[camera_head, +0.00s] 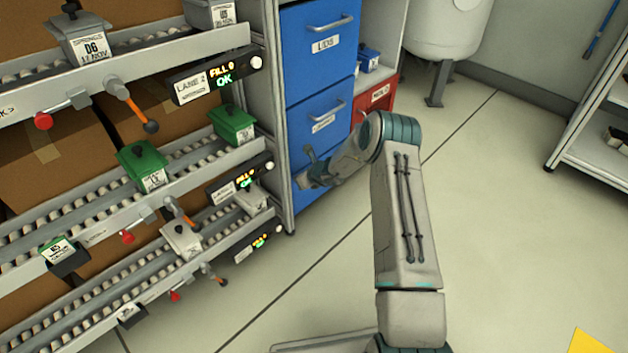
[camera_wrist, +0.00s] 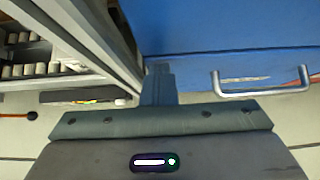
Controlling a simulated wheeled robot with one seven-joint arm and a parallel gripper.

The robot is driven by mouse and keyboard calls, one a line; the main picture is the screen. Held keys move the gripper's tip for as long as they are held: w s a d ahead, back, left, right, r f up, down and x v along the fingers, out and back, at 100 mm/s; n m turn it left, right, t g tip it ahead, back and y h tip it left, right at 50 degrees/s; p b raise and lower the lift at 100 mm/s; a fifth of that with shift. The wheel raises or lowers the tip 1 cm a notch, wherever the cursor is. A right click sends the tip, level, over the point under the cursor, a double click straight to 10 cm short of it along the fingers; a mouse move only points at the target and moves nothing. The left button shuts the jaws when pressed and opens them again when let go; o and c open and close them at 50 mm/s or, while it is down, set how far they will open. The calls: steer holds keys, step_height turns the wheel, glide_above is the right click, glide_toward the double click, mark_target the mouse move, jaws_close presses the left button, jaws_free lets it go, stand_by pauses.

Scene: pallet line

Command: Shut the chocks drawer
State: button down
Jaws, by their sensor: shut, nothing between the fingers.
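The blue cabinet has a top drawer (camera_head: 318,45) labelled LIDS. Below it is a second blue drawer (camera_head: 318,108) with a metal handle and a label too small to read surely; it may be the chocks drawer. I cannot tell how far it stands out. My gripper (camera_head: 310,165) is at the cabinet's lower left front, below that handle, partly hidden by my wrist. In the wrist view my gripper (camera_wrist: 159,75) is shut and empty, close to a blue face (camera_wrist: 225,25); contact is unclear. A metal handle (camera_wrist: 262,92) lies to its right.
A roller rack (camera_head: 130,200) with green and grey boxes stands left of the cabinet. A red drawer (camera_head: 378,95) is to the right, with a white tank (camera_head: 447,30) behind. A shelf (camera_head: 595,150) stands at the far right. The floor (camera_head: 510,230) between is clear.

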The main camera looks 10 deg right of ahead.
steer(key=s+d+f+p+v, duration=0.1)
steer(key=f+p+v, duration=0.1)
steer(key=v, duration=1.1)
steer(key=shift+s, duration=0.15)
steer(key=s+a+r+n+g+p, duration=0.1)
steer(key=s+a+r+n+p, duration=0.3)
steer(key=r, duration=0.8)
steer(key=s+a+r+n+g+y+p, duration=0.1)
steer(key=s+r+n+p, duration=0.45)
steer(key=r, duration=0.75)
steer(key=s+a+r+n+g+p, duration=0.1)
steer(key=s+a+r+n+p, duration=0.35)
steer(key=r, duration=0.75)
steer(key=s+d+r+n+g+h+p, duration=0.1)
steer(key=s+d+r+n+h+p, duration=0.2)
steer(key=s+r+n+p, duration=0.4)
steer(key=s+d+r+n+h+p, duration=0.3)
steer(key=s+d+r+n+p, duration=0.3)
steer(key=s+r+p, duration=0.7)
steer(key=s+r+n, duration=0.1)
steer(key=s+r, duration=0.2)
steer(key=r, duration=0.4)
steer(key=shift+s+n+g+h+p, duration=0.3)
steer(key=shift+s+g, duration=0.05)
steer(key=shift+g, duration=0.05)
steer(key=shift+d+r, duration=0.1)
steer(key=shift+r, duration=0.05)
